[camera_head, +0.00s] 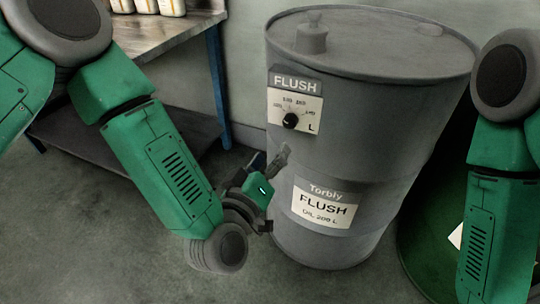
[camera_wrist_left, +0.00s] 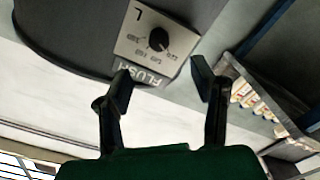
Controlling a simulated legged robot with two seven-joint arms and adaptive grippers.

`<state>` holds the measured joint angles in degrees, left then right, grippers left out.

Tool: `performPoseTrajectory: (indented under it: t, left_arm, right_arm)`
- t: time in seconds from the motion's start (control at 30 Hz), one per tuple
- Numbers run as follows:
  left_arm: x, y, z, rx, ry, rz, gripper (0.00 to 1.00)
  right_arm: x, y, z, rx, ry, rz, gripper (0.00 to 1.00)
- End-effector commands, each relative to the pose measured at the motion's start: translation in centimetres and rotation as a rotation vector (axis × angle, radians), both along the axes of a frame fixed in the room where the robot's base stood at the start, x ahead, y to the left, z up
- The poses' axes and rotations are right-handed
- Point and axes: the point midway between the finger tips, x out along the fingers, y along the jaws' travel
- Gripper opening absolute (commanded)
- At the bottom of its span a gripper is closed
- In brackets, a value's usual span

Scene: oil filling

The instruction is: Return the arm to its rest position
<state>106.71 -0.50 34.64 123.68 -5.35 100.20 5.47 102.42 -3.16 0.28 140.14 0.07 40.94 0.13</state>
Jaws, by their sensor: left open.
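A grey drum (camera_head: 360,130) labelled FLUSH stands upright at the centre right of the head view. On its side is a dial plate (camera_head: 307,103) with a black knob (camera_head: 290,121). My left gripper (camera_head: 270,160) is below the dial, close in front of the drum; contact cannot be told. In the left wrist view, the gripper (camera_wrist_left: 162,84) is open with nothing between its fingers, and the dial's knob (camera_wrist_left: 159,39) shows beyond the fingertips. My right arm hangs at the right edge of the head view; its gripper is out of view.
A workbench (camera_head: 160,36) with several pale containers (camera_head: 146,5) and a lower shelf (camera_head: 120,150) stands at the upper left. A dark green drum (camera_head: 425,235) stands at the right, partly hidden by my right arm. Floor (camera_head: 90,240) is clear at lower left.

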Motion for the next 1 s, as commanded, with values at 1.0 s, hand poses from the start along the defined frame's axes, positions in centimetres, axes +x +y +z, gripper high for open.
performPoseTrajectory:
  t: [1.0]
  left_arm:
    - [-25.3, 22.6, -14.3, 0.770, 1.221, -0.301, 0.51]
  right_arm:
    - [0.2, 0.0, 9.9, 0.000, 0.003, 0.000, 0.38]
